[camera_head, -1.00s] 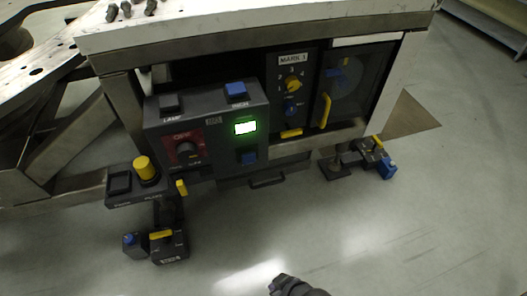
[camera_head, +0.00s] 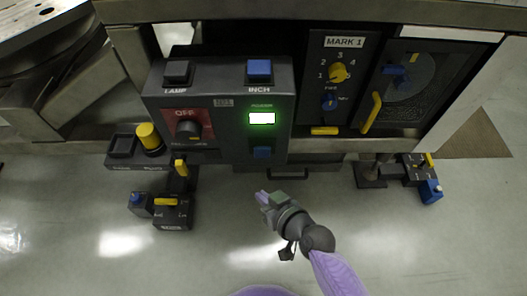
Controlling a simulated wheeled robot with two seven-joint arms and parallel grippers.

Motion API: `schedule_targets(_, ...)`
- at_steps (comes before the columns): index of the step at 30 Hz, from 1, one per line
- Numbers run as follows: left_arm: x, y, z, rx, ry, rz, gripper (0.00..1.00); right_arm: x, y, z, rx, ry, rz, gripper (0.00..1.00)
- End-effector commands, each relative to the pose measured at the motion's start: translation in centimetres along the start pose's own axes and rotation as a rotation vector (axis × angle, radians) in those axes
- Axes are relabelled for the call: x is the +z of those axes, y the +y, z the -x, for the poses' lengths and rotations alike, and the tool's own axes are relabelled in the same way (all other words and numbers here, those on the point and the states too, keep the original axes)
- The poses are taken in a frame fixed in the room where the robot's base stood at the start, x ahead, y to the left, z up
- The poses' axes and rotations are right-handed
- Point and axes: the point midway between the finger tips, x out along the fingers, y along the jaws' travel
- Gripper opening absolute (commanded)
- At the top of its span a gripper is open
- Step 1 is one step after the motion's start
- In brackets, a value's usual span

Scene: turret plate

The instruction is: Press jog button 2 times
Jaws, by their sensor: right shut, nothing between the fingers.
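A dark control box (camera_head: 221,150) hangs on the front of the metal bench. On its top are a blue button (camera_head: 259,70) labelled INCH and a black button (camera_head: 177,71) labelled LAMP. Its front has a lit green-white display (camera_head: 262,118), a second blue button (camera_head: 263,152) below that, and a dark knob (camera_head: 189,130) on a red OFF plate. I read no label saying jog. My right gripper (camera_head: 263,196) is shut and empty, below and in front of the box, apart from every button. My left gripper is out of view.
Right of the box are a MARK 1 panel (camera_head: 328,106) with yellow and blue knobs and a dark door with a yellow handle (camera_head: 371,112). A yellow button (camera_head: 150,136) sits lower left. Small pedal-like units (camera_head: 173,214) stand lower left and right. The floor in front is clear.

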Motion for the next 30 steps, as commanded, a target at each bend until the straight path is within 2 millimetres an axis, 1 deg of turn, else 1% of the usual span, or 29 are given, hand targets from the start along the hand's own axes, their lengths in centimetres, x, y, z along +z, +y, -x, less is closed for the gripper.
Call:
schedule_targets(7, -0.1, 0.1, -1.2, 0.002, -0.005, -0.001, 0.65, -1.4, 1.8, -2.5, 0.001, 0.000, -0.001, 0.00)
schedule_targets(15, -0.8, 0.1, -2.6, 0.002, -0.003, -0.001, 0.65, -3.2, 3.6, -5.0, 0.000, -0.002, -0.001, 0.00)
schedule_targets(21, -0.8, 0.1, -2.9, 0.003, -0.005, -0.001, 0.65, -4.0, 4.2, -5.8, 0.001, -0.001, -0.001, 0.00)
schedule_targets(30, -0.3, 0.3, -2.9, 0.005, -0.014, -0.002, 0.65, -4.2, 4.3, -5.9, 0.000, -0.001, -0.001, 0.00)
